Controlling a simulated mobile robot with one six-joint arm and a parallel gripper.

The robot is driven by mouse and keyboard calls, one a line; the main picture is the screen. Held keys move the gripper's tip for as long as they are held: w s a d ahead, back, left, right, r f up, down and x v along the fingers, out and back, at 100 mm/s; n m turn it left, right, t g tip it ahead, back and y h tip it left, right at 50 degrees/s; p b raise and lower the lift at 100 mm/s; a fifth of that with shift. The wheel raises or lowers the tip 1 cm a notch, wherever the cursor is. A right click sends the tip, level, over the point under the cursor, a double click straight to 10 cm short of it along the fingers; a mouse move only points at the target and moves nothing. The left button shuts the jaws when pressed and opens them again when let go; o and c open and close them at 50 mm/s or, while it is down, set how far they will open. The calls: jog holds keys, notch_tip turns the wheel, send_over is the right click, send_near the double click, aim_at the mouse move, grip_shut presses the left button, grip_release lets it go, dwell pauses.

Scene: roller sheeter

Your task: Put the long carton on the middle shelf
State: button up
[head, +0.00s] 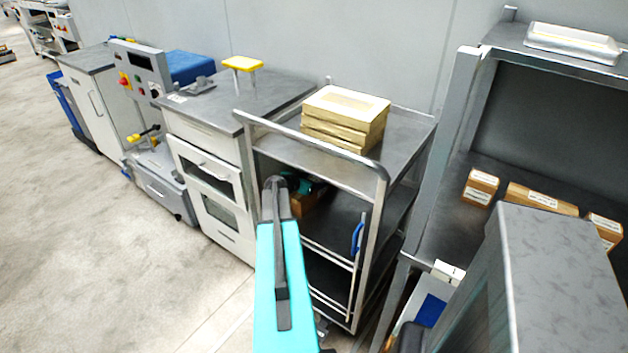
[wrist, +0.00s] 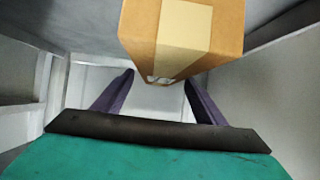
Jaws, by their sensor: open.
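A brown carton (head: 304,203) with tan tape shows partly inside the cart, on or just above its middle shelf (head: 340,222); the cart's frame and my arm hide much of it. In the wrist view the carton (wrist: 181,38) is seen end-on, just beyond my fingertips. My gripper (wrist: 159,80) is open, its two dark fingers apart with the carton's near end close to their tips. I cannot tell whether they touch. In the head view my gripper (head: 312,188) is a teal shape beside the carton, mostly hidden.
Several pale boxes (head: 345,117) are stacked on the cart's top (head: 408,128). The cart's posts and handle (head: 372,166) frame the opening. A rack at the right holds several cartons, including a longer one (head: 541,199). A white oven unit (head: 222,195) stands left.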

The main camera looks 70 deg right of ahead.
jog(key=shift+w+a+r, duration=0.15)
jog(key=shift+a+r, duration=0.15)
jog(key=shift+a, duration=0.25)
jog(key=shift+b+v, duration=1.5)
jog(key=shift+v, duration=3.9)
